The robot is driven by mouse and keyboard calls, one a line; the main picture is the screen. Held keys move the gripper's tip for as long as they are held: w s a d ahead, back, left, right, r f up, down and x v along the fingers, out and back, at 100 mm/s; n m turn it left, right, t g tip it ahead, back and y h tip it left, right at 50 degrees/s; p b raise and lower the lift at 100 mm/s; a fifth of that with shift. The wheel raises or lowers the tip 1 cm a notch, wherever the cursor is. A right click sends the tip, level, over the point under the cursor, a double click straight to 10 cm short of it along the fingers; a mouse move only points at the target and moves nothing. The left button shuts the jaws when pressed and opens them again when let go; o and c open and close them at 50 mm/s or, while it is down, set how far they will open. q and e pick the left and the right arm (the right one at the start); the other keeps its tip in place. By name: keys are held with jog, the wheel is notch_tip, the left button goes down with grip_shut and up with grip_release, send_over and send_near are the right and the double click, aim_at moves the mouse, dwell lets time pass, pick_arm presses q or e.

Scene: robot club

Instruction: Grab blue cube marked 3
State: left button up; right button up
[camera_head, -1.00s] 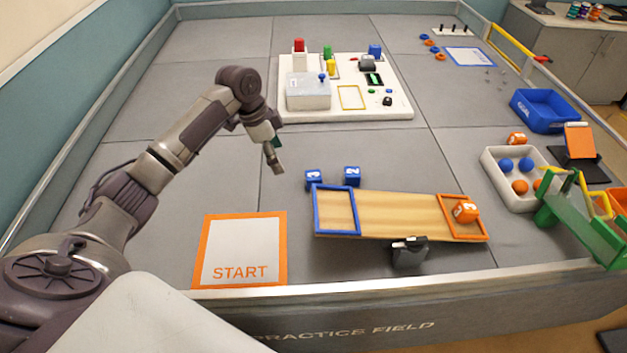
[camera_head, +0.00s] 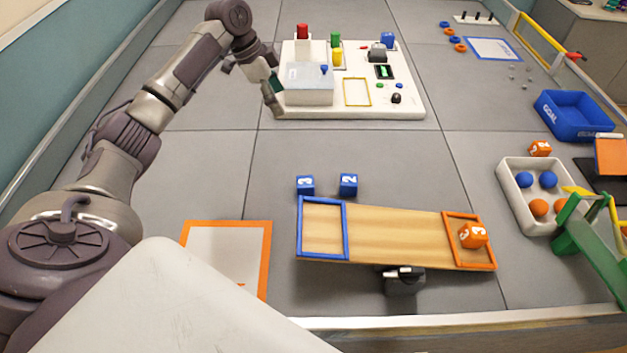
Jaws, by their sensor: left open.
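The blue cube marked 3 (camera_head: 305,185) stands on the grey floor just behind the blue-framed end of the seesaw plank. A second blue cube, marked 2 (camera_head: 348,184), stands close to its right. My left gripper (camera_head: 274,103) is open and empty, pointing down in the air. In the picture it is above and left of the cube marked 3, near the left edge of the white board. It touches neither cube. My right gripper is not in view.
The wooden seesaw (camera_head: 392,232) has an orange cube marked 3 (camera_head: 472,235) on its right end. The white board (camera_head: 413,106) with coloured blocks stands behind. A ball tray (camera_head: 513,198), a blue bin (camera_head: 573,117) and a green ramp (camera_head: 590,245) are at right.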

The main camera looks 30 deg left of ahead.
pick_arm(q)
notch_tip(320, 180, down, 10)
jog(key=b, duration=1.9)
send_near(304, 181)
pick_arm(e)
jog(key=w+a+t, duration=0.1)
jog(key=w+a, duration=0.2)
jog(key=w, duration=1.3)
pick_arm(q)
jog(key=x, duration=0.2)
jog(key=b+x, duration=0.1)
jog(key=a+x, duration=0.1)
jog(key=x, duration=0.1)
jog(key=shift+w+f, duration=0.2)
jog(key=shift+f, duration=0.2)
jog(key=x, duration=0.2)
jog(key=d+b+x, duration=0.1)
jog(key=x, duration=0.2)
jog(key=shift+s+f, duration=0.1)
jog(key=shift+s, duration=0.05)
jog(key=shift+d+f+b, duration=0.1)
jog(key=shift+f+b, duration=0.15)
jog(key=shift+b, duration=0.05)
jog(key=c, duration=1.2)
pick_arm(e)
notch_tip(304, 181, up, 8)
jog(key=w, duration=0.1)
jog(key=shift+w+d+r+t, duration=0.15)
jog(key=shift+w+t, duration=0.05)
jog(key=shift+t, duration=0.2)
